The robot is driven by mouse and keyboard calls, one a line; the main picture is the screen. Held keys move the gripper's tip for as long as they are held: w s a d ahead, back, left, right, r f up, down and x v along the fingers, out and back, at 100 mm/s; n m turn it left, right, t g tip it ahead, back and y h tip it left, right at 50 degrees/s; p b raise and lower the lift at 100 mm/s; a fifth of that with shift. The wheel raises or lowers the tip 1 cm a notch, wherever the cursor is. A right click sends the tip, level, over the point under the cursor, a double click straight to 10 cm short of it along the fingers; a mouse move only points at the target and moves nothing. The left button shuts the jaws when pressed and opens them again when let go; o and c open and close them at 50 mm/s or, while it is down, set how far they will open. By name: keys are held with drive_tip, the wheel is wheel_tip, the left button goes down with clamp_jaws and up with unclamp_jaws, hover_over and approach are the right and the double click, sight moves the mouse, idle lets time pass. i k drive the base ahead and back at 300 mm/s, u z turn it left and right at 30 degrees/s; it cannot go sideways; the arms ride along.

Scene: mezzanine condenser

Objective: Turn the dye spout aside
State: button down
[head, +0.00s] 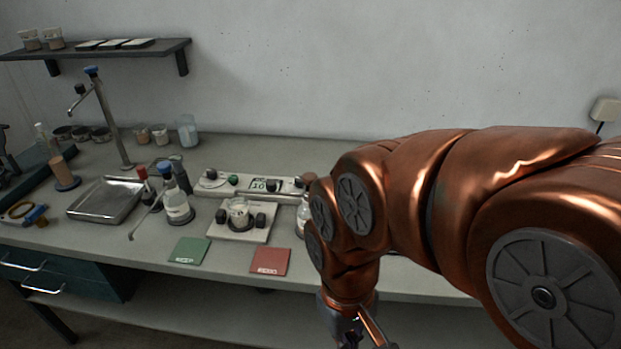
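Two spout-like parts show in the head view, and I cannot tell which is the dye spout. A thin bent metal tube (146,214) slants down to the left beside a blue-capped glass bottle (177,205). A tall metal post with an arm (107,115) and a blue knob stands behind the metal tray, its outlet toward the left. My gripper (358,338) hangs at the bottom edge, in front of the bench and well right of both, apart from them. Its fingertips are cut off, so its opening is unclear.
The shallow metal tray (82,213) is at left. A white stand with a glass vessel (238,231), a green card (189,251), a red card (270,261) and a control panel (255,184) occupy the middle. My copper arm hides the bench's right part.

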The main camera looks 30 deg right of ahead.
sight(270, 184)
drive_tip(key=z, duration=1.2)
drive_tip(key=i, duration=0.35)
drive_tip(key=u, duration=2.05)
